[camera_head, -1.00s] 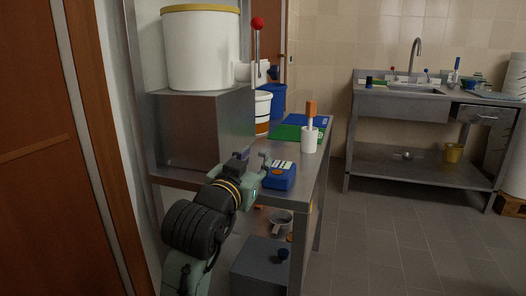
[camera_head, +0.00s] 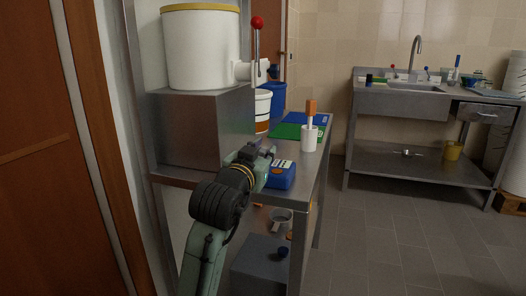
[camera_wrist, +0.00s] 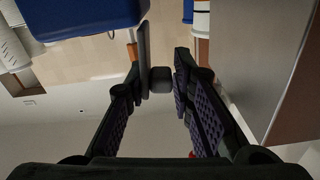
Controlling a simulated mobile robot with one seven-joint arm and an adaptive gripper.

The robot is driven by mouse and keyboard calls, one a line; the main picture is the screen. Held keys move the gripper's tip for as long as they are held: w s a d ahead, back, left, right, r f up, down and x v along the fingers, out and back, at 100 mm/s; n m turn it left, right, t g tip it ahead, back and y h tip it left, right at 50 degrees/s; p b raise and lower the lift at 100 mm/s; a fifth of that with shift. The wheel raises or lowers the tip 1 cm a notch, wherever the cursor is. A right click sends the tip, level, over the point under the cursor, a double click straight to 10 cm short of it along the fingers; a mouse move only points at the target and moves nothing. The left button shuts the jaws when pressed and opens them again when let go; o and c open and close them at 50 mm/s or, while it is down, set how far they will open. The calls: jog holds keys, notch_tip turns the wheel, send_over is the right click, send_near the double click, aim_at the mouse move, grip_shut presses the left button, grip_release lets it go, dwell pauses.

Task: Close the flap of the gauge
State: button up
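The gauge (camera_head: 281,175) is a blue box with a pale, marked top face, on the near part of the metal table. In the wrist view, the gauge (camera_wrist: 80,15) is a large blue body at the upper left. A thin dark grey plate (camera_wrist: 144,40), seen edge-on, stands beside it with a dark block at its lower end; it looks like the raised flap. My gripper (camera_head: 266,153) is just left of the gauge. In the wrist view, my gripper (camera_wrist: 160,68) is open, fingers on either side of the plate and block. I cannot tell whether either finger touches them.
A steel box (camera_head: 205,130) carrying a white tank (camera_head: 200,48) with a red-knobbed lever (camera_head: 257,24) stands close left of my gripper. A white cup (camera_head: 309,138) with an orange-topped tool stands behind the gauge. Green and blue mats (camera_head: 296,131) lie farther back.

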aim_at(282, 172)
grip_shut()
jog(key=shift+s+d+m, duration=0.1)
jog(key=shift+d+m, duration=0.1)
jog(key=shift+m, duration=0.1)
dwell(0.6)
jog(key=shift+s+d+m+b, duration=0.1)
jog(key=shift+d+m+b, duration=0.35)
jog(key=shift+m, duration=0.55)
jog(key=m, duration=0.1)
jog(key=d+m+b, duration=0.1)
jog(key=m, duration=0.1)
jog(key=shift+s+d+f+m, duration=0.15)
jog(key=shift+s+f+m, duration=0.05)
jog(key=shift+s+m, duration=0.1)
jog(key=shift+s+d+f+m+b, duration=0.1)
jog(key=shift+d+f+m+b, duration=0.15)
jog(key=shift+m+b, duration=0.5)
jog(key=shift+s+d+f+m+b, duration=0.1)
jog(key=shift+d+f+m+b, duration=0.2)
jog(key=shift+m, duration=0.8)
jog(key=shift+s+d+f+m+b, duration=0.1)
jog(key=shift+d+m+b, duration=0.3)
jog(key=shift+m, duration=0.55)
jog(key=shift+o, duration=2)
grip_release()
